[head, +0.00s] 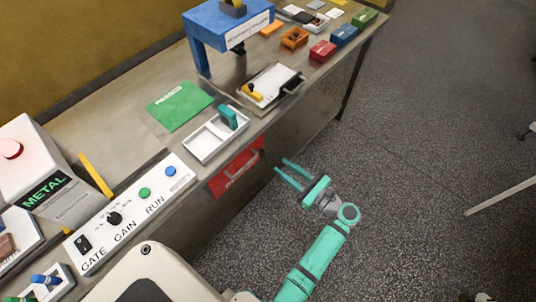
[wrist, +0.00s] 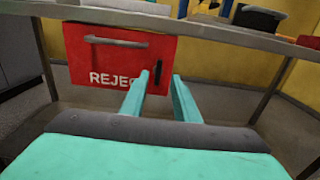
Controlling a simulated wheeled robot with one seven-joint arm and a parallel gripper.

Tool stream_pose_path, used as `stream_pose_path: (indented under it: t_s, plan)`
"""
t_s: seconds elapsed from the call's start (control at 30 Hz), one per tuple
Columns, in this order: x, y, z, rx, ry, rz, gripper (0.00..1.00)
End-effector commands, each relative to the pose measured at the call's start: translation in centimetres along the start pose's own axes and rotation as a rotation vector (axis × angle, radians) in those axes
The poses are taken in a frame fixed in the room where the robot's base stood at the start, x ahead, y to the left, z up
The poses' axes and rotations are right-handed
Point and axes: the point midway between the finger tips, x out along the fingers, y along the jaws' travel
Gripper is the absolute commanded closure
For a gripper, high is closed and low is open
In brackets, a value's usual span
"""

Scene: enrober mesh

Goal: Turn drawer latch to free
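The red reject drawer (wrist: 85,62) hangs under the table edge, its front facing my gripper in the wrist view. It has a grey bar handle (wrist: 117,41) near its top. A dark upright latch (wrist: 158,72) is on the right side of its front. In the head view the red drawer (head: 236,170) shows below the table edge; its latch cannot be made out there. My gripper (head: 281,168) is open and empty, to the right of the drawer with a gap. In the wrist view the latch appears between the two fingertips (wrist: 160,76), beyond them.
Above is the table (head: 120,125) with a white control panel (head: 130,210), a white two-part tray (head: 205,140), a green mat (head: 180,106) and a blue gate (head: 225,25). A table leg (wrist: 272,90) stands right of the drawer. The floor (head: 420,150) to the right is mostly clear.

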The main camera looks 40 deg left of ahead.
Motion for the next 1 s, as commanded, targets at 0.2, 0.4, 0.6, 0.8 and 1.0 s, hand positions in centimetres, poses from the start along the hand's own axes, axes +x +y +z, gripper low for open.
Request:
stream_pose_path:
  t_s: [0.2, 0.4, 0.6, 0.8, 1.0]
  plan:
    - [4.0, 0.1, 0.0, -0.002, 0.001, 0.003, 0.72]
    - [6.8, -0.1, 0.0, -0.002, 0.001, -0.004, 0.72]
    - [8.3, -0.2, -0.1, -0.002, 0.002, -0.008, 0.72]
    - [8.7, -0.2, -0.1, -0.002, 0.002, -0.008, 0.72]
    - [8.7, -0.2, -0.1, -0.002, 0.002, -0.007, 0.86]
